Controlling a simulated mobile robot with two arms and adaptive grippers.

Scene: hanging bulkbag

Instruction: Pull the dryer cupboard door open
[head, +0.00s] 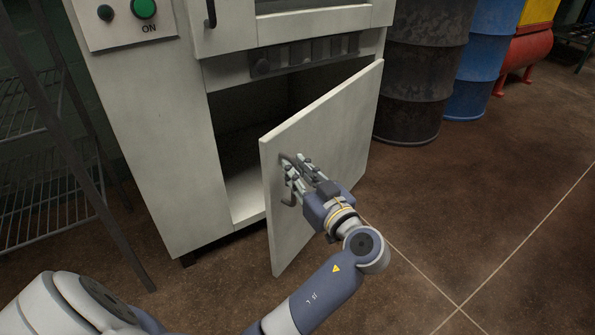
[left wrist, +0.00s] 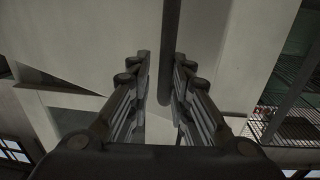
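The dryer cupboard door (head: 325,130) is a pale panel below the dryer. In the head view it stands partly open, swung out from its right side, and the dark cupboard inside (head: 238,140) shows. Its dark handle (head: 287,201) is near the door's free left edge. My left gripper (head: 291,172) is at the handle, partly covering it. In the left wrist view the handle (left wrist: 169,50) runs between the two spread fingers, close to the right one, with a gap at the left one. My right gripper is not in view.
The dryer body (head: 150,120) has a green ON button (head: 143,8) at upper left. A wire rack (head: 45,190) stands at left. A black barrel (head: 420,75) and a blue barrel (head: 485,70) stand right of the door. The brown floor at right is clear.

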